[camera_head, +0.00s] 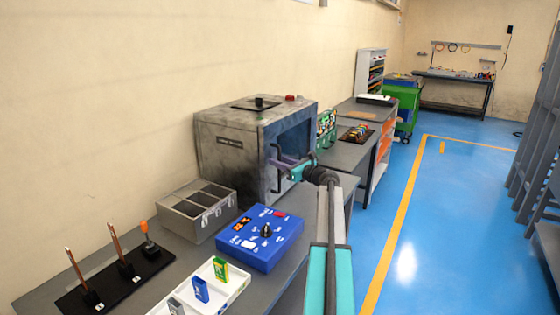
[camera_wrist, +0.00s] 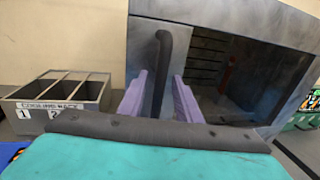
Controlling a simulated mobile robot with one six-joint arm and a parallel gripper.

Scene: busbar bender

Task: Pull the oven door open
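The oven (camera_head: 228,148) is a worn grey metal box on the bench. Its front faces right in the head view, with a dark opening or window (camera_wrist: 245,85) in the wrist view. I cannot tell whether glass covers it. A black vertical bar handle (camera_wrist: 161,62) stands on the grey panel at the left of the oven front. My gripper (camera_wrist: 161,85) has two purple fingers, one on each side of the handle, with gaps visible. It is open around the handle. In the head view my gripper (camera_head: 284,163) reaches the oven front from the right.
A grey bin with compartments (camera_head: 197,209) stands next to the oven, also at left in the wrist view (camera_wrist: 58,92). A blue control box (camera_head: 259,238), white tray (camera_head: 203,293) and black rod stand (camera_head: 112,282) share the bench.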

